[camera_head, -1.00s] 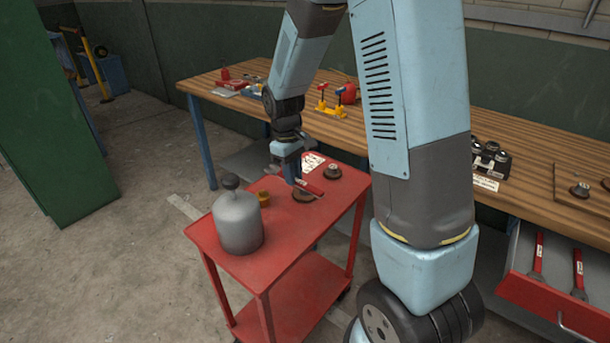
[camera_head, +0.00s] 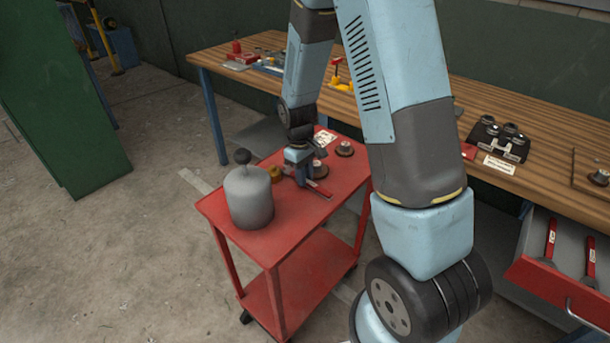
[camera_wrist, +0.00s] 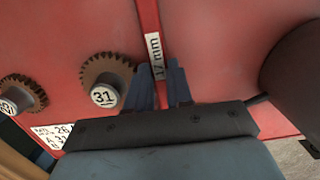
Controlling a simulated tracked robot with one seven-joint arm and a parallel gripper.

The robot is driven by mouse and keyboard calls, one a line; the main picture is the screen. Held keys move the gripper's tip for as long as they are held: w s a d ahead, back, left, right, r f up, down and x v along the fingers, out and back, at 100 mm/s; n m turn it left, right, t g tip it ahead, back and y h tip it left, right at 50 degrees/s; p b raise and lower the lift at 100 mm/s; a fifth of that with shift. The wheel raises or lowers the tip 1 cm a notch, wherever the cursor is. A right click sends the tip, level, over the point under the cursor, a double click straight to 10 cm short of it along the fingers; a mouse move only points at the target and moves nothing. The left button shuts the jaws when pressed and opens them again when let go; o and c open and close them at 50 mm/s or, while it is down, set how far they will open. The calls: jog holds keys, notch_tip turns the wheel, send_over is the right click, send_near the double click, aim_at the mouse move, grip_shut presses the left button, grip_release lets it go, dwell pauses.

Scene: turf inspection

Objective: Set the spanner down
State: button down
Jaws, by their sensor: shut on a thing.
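The spanner is red, with a white "17 mm" label on its handle, and it shows in the wrist view (camera_wrist: 150,25). In the head view one end of the spanner (camera_head: 321,190) sticks out to the right of my gripper (camera_head: 304,182). My gripper is low over the red trolley top (camera_head: 285,232), and its fingers show in the wrist view (camera_wrist: 160,83), one each side of the handle, shut on it. The spanner is at or just above the trolley top. I cannot tell whether it touches.
A grey canister (camera_head: 248,200) with a dark knob stands at the trolley's front left. A brass-coloured part (camera_head: 274,174) sits between it and my gripper. Two toothed gears, one marked 31 (camera_wrist: 107,80), lie beside my fingers. An open drawer (camera_head: 572,262) holds more spanners at right.

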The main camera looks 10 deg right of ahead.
jog(key=shift+f, duration=0.1)
jog(key=c, duration=1.3)
grip_release()
notch_tip(320, 180, up, 12)
jog(key=w, duration=0.1)
jog(key=s+d+r+m+t, duration=0.2)
jog(key=s+r, duration=0.2)
jog(key=r, duration=0.3)
jog(key=s+d+r+m+t, duration=0.1)
jog(key=s+r, duration=0.4)
jog(key=r, duration=0.2)
jog(key=s+d+r+m+t, duration=0.1)
jog(key=s+r+m+t, duration=0.1)
jog(key=s+r, duration=0.2)
jog(key=s+d+r+m+t, duration=0.1)
jog(key=s+r, duration=0.3)
jog(key=s, duration=0.6)
jog(key=shift+s+d+m+t+y, duration=0.25)
jog(key=shift+d+m+t+y, duration=0.2)
jog(key=shift+d, duration=0.3)
jog(key=shift+r, duration=0.1)
